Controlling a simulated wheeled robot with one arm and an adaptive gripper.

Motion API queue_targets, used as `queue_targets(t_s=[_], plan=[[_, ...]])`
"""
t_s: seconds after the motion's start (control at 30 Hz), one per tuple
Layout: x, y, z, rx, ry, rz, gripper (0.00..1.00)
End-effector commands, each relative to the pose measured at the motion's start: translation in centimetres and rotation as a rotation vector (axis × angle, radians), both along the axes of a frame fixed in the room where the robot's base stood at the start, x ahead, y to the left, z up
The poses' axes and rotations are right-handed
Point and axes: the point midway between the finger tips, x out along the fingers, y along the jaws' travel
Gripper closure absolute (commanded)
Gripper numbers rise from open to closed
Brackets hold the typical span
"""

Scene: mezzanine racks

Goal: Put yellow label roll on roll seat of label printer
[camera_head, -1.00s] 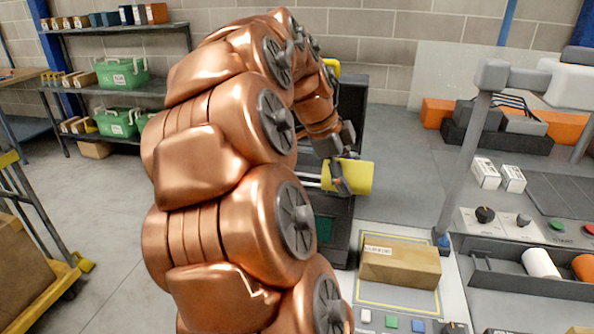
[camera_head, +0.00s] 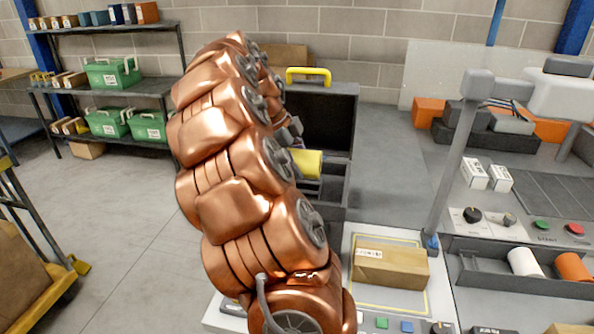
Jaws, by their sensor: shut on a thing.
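The yellow label roll (camera_head: 308,163) lies on its side in the picture, its left end hidden behind my arm. My gripper (camera_head: 293,146) is shut on the roll; only a few dark parts of it show past the copper arm links. The dark label printer (camera_head: 338,172) stands behind the arm, its lid (camera_head: 328,118) raised, with a yellow handle (camera_head: 308,72) on top. The roll appears in front of the printer's open bay. The roll seat is hidden, and I cannot tell whether the roll touches it.
A cardboard parcel (camera_head: 390,266) lies on the bench plate right of my arm. A grey post (camera_head: 456,170) rises beside it. A tray (camera_head: 482,270) holds a white roll (camera_head: 525,262) and an orange roll (camera_head: 573,267).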

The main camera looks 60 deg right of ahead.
Motion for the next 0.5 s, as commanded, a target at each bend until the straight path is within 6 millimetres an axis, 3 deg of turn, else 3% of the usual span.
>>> queue_targets(t_s=[0.2, 0.5], plan=[[0.7, -0.2, 0.0, 0.000, 0.000, 0.001, 0.75], [0.5, -0.1, -2.2, 0.003, 0.004, -0.001, 0.75]])
